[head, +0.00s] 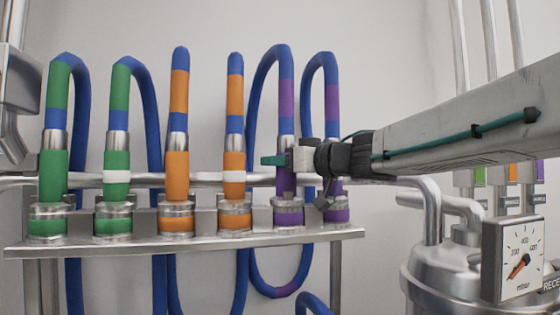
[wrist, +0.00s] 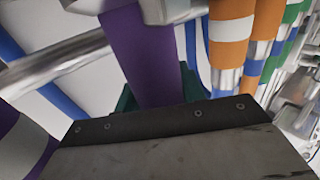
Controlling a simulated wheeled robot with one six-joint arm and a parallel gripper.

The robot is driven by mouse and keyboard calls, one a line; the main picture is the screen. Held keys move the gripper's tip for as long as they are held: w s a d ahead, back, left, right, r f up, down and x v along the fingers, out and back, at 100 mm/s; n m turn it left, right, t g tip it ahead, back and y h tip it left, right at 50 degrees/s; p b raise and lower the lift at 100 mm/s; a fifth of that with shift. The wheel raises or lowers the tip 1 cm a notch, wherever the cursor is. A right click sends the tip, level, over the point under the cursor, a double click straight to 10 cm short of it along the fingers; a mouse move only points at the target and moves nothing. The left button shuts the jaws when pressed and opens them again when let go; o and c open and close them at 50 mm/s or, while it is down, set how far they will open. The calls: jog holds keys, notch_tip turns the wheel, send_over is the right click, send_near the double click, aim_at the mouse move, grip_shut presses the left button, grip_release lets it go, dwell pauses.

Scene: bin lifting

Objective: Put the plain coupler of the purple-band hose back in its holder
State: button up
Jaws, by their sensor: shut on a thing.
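The plain purple coupler (head: 286,182) stands upright above its holder (head: 288,216), the fifth from the left on the metal rack. Its lower end meets the holder's metal collar, and I cannot tell how deep it sits. My gripper (head: 287,159) is shut around it from the right, with green fingers. In the wrist view the purple coupler (wrist: 140,55) lies between the fingers, partly hidden by the dark gripper body. Its blue hose (head: 262,85) with a purple band (head: 286,98) arches up behind. A second purple coupler, white-banded (wrist: 8,118), stands beside it.
Green couplers (head: 54,174) and orange couplers (head: 177,176) stand in the rack (head: 190,243) to the left. A horizontal pipe (head: 150,180) runs behind them. A metal vessel (head: 430,275) with a gauge (head: 513,260) stands at the right.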

jog(key=shift+f, duration=0.1)
dwell(0.6)
jog(key=o, duration=1.4)
jog(key=shift+c, duration=0.2)
jog(key=shift+f, duration=0.1)
jog(key=v, duration=0.7)
jog(key=shift+s+d, duration=0.25)
jog(key=shift+d, duration=0.1)
